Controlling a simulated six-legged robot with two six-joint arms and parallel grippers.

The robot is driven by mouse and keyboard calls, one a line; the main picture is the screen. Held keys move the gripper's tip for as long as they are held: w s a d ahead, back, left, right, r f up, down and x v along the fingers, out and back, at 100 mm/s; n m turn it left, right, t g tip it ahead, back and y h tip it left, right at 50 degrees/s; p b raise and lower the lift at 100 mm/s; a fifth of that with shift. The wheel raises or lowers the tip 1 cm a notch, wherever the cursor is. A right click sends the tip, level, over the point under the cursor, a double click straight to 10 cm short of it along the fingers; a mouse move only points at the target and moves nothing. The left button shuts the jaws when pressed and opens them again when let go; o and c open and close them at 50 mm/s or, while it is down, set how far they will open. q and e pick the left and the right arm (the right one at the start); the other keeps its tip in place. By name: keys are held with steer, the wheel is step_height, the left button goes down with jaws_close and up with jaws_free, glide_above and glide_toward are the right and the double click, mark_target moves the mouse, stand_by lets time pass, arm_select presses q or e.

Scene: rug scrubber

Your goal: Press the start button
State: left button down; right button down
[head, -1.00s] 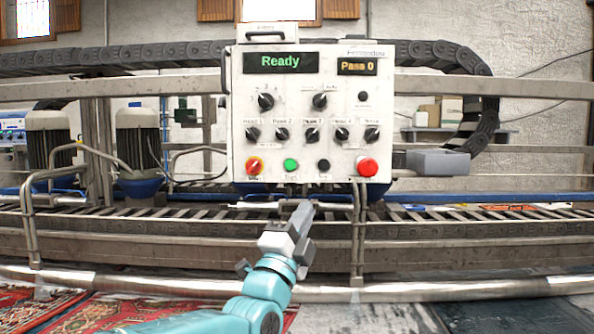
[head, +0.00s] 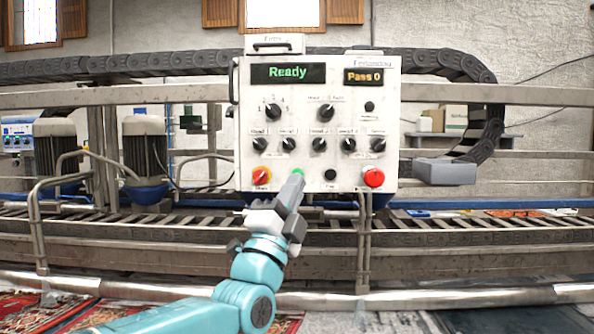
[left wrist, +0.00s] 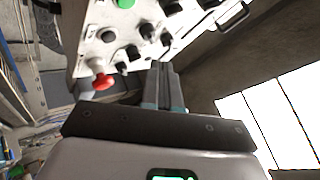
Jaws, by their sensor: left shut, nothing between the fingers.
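The white control panel (head: 318,115) stands upright ahead, its displays reading "Ready" and "Pass 0". The green start button (head: 298,172) is in its bottom row, partly covered by my left gripper; it also shows at the top edge of the left wrist view (left wrist: 125,3). My left gripper (head: 294,182) is shut and empty, its tip overlapping the button's lower part in the head view. I cannot tell whether it touches. The shut fingers (left wrist: 162,80) also show in the left wrist view. My right gripper is out of view.
Several black knobs sit above. A metal rail (head: 450,285) and roller conveyor (head: 440,232) run below the panel.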

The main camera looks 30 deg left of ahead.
arm_select(q)
steer(key=w+a+p, duration=0.3)
steer(key=w, duration=0.3)
steer(key=shift+a, duration=0.3)
steer(key=shift+s, duration=0.1)
stand_by(1.7)
steer(key=shift+w+a, duration=0.25)
steer(key=shift+w, duration=0.2)
